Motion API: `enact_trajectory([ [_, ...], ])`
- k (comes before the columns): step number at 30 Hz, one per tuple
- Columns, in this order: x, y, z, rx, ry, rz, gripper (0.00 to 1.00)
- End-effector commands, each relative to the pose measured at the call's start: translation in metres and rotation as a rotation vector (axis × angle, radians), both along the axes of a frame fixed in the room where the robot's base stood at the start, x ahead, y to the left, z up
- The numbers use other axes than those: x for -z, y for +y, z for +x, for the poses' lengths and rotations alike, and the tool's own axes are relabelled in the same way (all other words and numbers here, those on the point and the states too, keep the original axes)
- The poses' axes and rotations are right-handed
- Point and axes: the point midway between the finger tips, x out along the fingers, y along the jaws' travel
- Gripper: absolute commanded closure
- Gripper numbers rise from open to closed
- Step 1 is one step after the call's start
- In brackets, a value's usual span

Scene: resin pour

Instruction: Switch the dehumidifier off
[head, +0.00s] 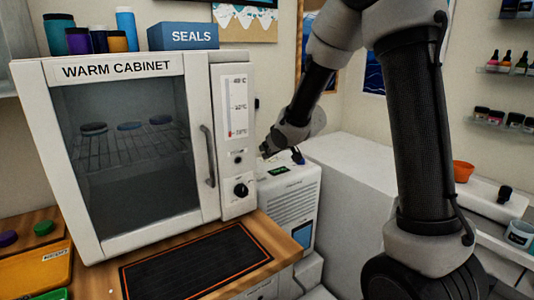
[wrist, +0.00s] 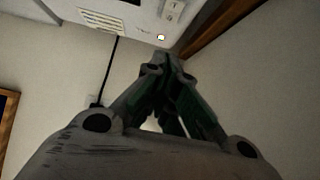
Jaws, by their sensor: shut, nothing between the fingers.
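The dehumidifier (head: 291,205) is a white box with a small green display on its top, a grille and a blue panel on its front. It stands right of the warm cabinet in the head view. My gripper (head: 266,151) is shut and empty, just above the back left of the dehumidifier's top. I cannot tell whether it touches it. A small dark part beside the gripper is too small to make out. In the wrist view my gripper (wrist: 168,72) has its fingertips together. A white appliance with a vent and a small light shows at the top there; I cannot tell which one.
The warm cabinet (head: 198,130) stands close left of my gripper, with a handle and a black knob (head: 241,190). A black mat (head: 196,265) lies on the wooden worktop. A white block (head: 350,180) is right of the dehumidifier. An orange bowl (head: 463,171) stands farther right.

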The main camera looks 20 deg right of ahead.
Motion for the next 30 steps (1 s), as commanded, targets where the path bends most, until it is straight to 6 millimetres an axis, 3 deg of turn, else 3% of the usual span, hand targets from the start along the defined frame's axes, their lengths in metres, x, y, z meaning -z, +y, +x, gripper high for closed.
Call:
enact_trajectory([
  [9, 0.044, 0.017, 0.051, -0.001, 0.003, 0.000, 1.00],
  [18, 0.078, 0.018, 0.055, -0.001, 0.001, 0.000, 1.00],
  [30, 0.082, 0.018, 0.055, 0.000, 0.000, 0.000, 1.00],
])
